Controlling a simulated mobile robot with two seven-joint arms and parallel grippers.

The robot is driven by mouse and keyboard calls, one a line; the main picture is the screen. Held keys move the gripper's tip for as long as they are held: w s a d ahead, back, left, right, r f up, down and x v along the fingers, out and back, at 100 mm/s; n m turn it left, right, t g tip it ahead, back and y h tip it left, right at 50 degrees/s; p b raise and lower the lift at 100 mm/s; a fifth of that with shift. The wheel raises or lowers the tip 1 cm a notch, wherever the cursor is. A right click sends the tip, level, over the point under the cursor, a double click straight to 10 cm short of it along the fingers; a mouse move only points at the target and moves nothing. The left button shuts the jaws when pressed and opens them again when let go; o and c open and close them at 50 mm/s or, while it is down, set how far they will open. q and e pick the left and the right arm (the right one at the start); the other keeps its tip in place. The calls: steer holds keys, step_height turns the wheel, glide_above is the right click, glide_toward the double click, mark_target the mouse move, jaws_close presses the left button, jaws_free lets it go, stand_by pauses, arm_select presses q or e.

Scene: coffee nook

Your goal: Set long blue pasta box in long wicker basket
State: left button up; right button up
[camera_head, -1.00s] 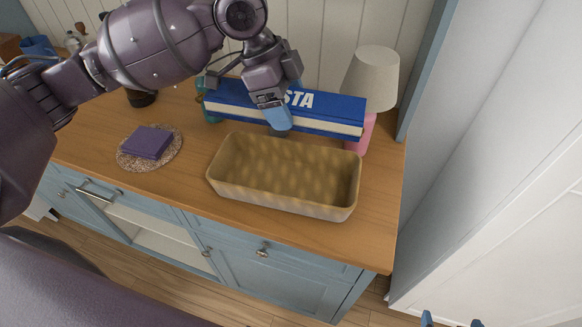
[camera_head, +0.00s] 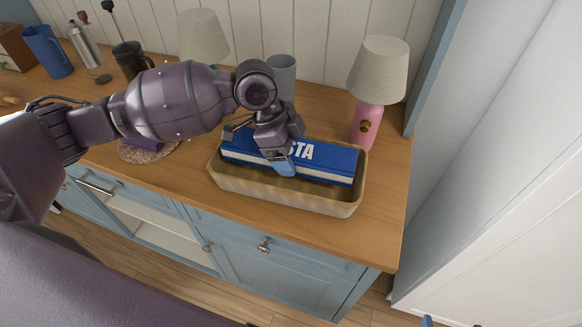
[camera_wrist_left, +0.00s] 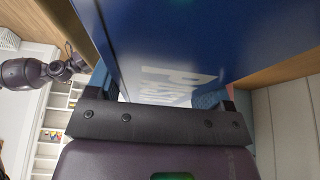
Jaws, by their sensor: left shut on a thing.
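The long blue pasta box (camera_head: 325,160), with white lettering, lies lengthwise within the outline of the long wicker basket (camera_head: 290,194) in the head view. Its top shows above the basket's front wall; whether it touches the basket floor is hidden. My left gripper (camera_head: 283,165) is shut on the box near its middle, with a blue fingertip on the near side. In the left wrist view the box (camera_wrist_left: 190,45) fills the space between the fingers. In the head view, a small blue tip at the bottom edge (camera_head: 426,321) seems to be my right gripper; its jaws are not clear.
A pink lamp (camera_head: 367,125) stands close behind the basket's right end. A grey cup (camera_head: 282,78) and another lamp (camera_head: 203,38) stand behind. A round mat (camera_head: 130,152) lies left of the basket. The counter's front right is clear.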

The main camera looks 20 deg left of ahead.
arm_select(q)
step_height(320, 180, down, 5)
steer(key=shift+f+b, duration=0.1)
steer(key=shift+b, duration=0.25)
steer(key=o, duration=1.3)
steer(key=shift+f, duration=0.15)
steer(key=shift+c, duration=0.2)
steer(key=p+v, duration=0.1)
steer(key=v, duration=1.1)
